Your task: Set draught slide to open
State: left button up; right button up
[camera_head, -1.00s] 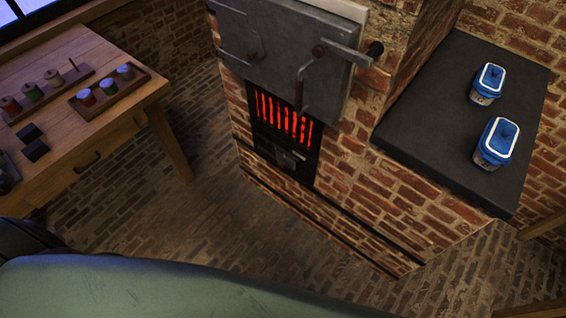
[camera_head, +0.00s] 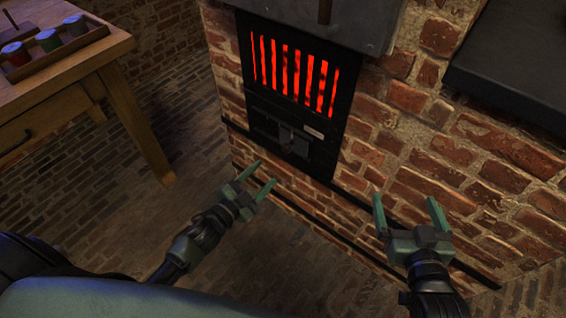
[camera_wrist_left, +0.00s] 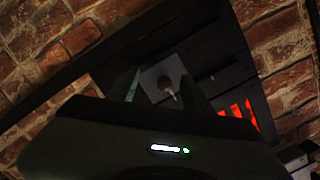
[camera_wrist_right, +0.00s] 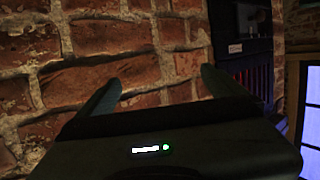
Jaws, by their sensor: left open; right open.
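The draught slide (camera_head: 286,133) is a dark grey plate with a small knob, set in the black frame (camera_head: 330,150) below the glowing red grate (camera_head: 290,72). Its knob also shows in the left wrist view (camera_wrist_left: 167,84), seen between the fingers. My left gripper (camera_head: 259,177) is open and empty, in front of and below the slide, apart from it. My right gripper (camera_head: 408,208) is open and empty in front of the brick wall, right of the slide. It faces bare brick in the right wrist view (camera_wrist_right: 160,85). I cannot tell the slide's setting.
A wooden table (camera_head: 110,52) stands at the left with a tray of several capped jars (camera_head: 48,40). A dark slab (camera_head: 515,75) juts out at upper right. The brick floor between table and stove is clear.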

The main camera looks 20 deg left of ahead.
aim_at(283, 151)
pick_arm(q)
jog(key=shift+m+t+h, duration=0.6)
jog(key=shift+m+h, duration=0.1)
jog(key=shift+m, duration=0.1)
jog(key=w+d+r+b, duration=0.1)
jog(key=w, duration=0.1)
jog(key=w+d+b, duration=0.1)
jog(key=w, duration=0.2)
jog(key=w+d+r+b, duration=0.1)
jog(key=w, duration=0.2)
jog(key=shift+d+r, duration=0.25)
jog(key=shift+r, duration=0.05)
jog(key=shift+w+d, duration=0.15)
jog(key=shift+w, duration=0.3)
pick_arm(e)
notch_tip(283, 151, up, 12)
jog(key=a+t+y, duration=0.1)
jog(key=t, duration=0.5)
jog(key=shift+s+r+y, duration=0.2)
jog(key=shift+s+y, duration=0.15)
jog(key=shift+y, duration=0.05)
pick_arm(q)
jog(key=shift+c, duration=0.3)
pick_arm(e)
jog(key=shift+a, duration=0.1)
pick_arm(q)
grip_shut()
